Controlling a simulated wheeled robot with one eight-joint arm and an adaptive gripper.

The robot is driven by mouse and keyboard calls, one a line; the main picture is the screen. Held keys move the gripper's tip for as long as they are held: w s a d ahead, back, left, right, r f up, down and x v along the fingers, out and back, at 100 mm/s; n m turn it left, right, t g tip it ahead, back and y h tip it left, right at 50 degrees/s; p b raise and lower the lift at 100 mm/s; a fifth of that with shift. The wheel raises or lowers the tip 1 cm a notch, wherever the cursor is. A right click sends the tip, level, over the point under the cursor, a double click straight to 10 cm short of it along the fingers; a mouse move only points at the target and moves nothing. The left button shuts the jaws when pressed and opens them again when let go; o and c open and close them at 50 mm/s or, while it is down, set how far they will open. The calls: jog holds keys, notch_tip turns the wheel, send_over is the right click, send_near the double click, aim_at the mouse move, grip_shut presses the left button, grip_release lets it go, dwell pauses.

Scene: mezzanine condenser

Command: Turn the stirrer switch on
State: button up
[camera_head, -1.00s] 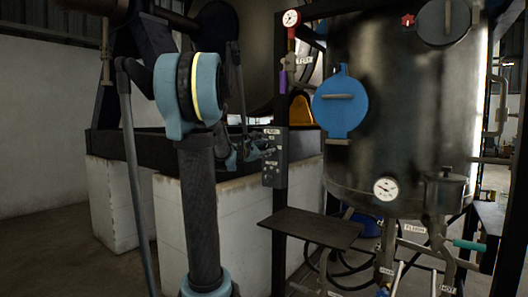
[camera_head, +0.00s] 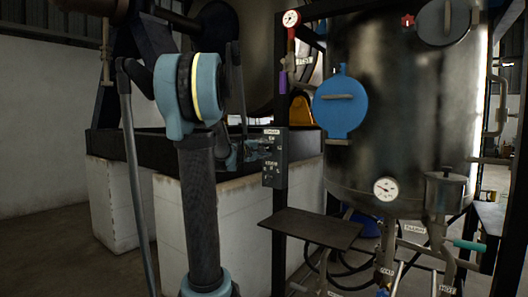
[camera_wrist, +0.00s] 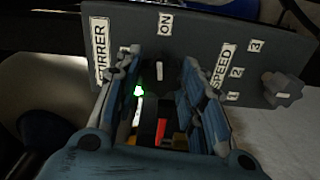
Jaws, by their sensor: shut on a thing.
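The stirrer control box (camera_head: 281,160) is a dark panel on a post in the head view. In the wrist view its face (camera_wrist: 205,55) shows the labels STIRRER, ON and SPEED with 1, 2 and 3. My gripper (camera_wrist: 161,88) is in front of the STIRRER side, its blue-grey fingers on both sides of the switch. The stirrer switch (camera_wrist: 159,69) shows only as a dark piece with a white mark, below the ON label; the rest is hidden. My gripper is shut on it. A green light glows beside the left finger. My gripper also shows in the head view (camera_head: 262,149), small and dark.
The speed knob (camera_wrist: 283,88) sticks out at the panel's right. A dark shelf (camera_head: 312,227) projects below the box. A large metal tank (camera_head: 400,110) with a blue round cover (camera_head: 340,108) stands to the right. White blocks (camera_head: 235,215) stand behind the post.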

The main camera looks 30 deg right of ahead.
jog(key=shift+a+f+m, duration=0.1)
jog(key=shift+f+m, duration=0.05)
jog(key=shift+m, duration=0.75)
jog(key=shift+s, duration=0.1)
jog(key=o, duration=1)
jog(key=shift+o, duration=0.2)
jog(key=shift+a, duration=0.15)
jog(key=v, duration=1.1)
jog(key=shift+a, duration=0.35)
